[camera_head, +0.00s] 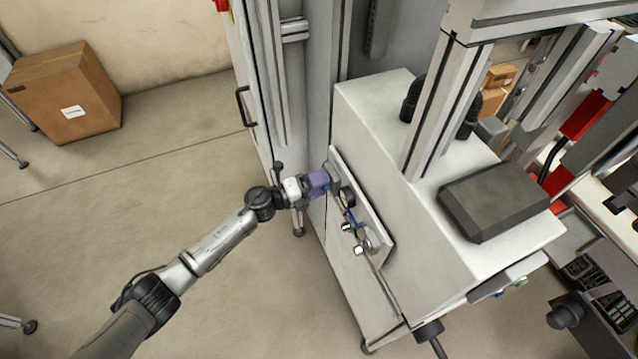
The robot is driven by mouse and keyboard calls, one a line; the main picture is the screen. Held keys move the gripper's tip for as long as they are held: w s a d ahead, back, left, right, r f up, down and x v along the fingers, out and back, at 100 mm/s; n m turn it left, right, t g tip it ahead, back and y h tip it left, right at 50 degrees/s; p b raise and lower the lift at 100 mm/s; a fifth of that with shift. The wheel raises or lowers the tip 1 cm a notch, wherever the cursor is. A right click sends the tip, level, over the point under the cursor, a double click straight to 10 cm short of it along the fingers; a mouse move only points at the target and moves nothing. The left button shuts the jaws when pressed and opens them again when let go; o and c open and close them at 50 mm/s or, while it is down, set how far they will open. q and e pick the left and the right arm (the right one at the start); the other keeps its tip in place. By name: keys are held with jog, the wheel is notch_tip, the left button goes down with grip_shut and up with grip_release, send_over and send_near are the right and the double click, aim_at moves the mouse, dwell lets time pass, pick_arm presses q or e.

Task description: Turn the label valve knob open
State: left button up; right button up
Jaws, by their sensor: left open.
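A light grey panel plate (375,222) is mounted on the left side of the white machine cabinet. It carries a dark round part (347,197), a small blue part (351,217) and small silver knobs (359,250). Which of these is the label valve knob I cannot tell. My left gripper (335,185) is open at the panel's upper end, close beside the dark round part. Its fingertips are small and partly hidden, so contact cannot be made out. My right gripper is not in view.
The white cabinet (372,95) stands right of the panel, with a dark grey box (495,200) on top and a metal upright (445,100). A cardboard box (62,95) sits by the wall. The floor left of the cabinet is mostly clear.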

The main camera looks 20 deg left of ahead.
pick_arm(q)
jog(key=p+v, duration=0.1)
jog(key=v, duration=1.3)
jog(key=shift+w, duration=0.1)
dwell(0.3)
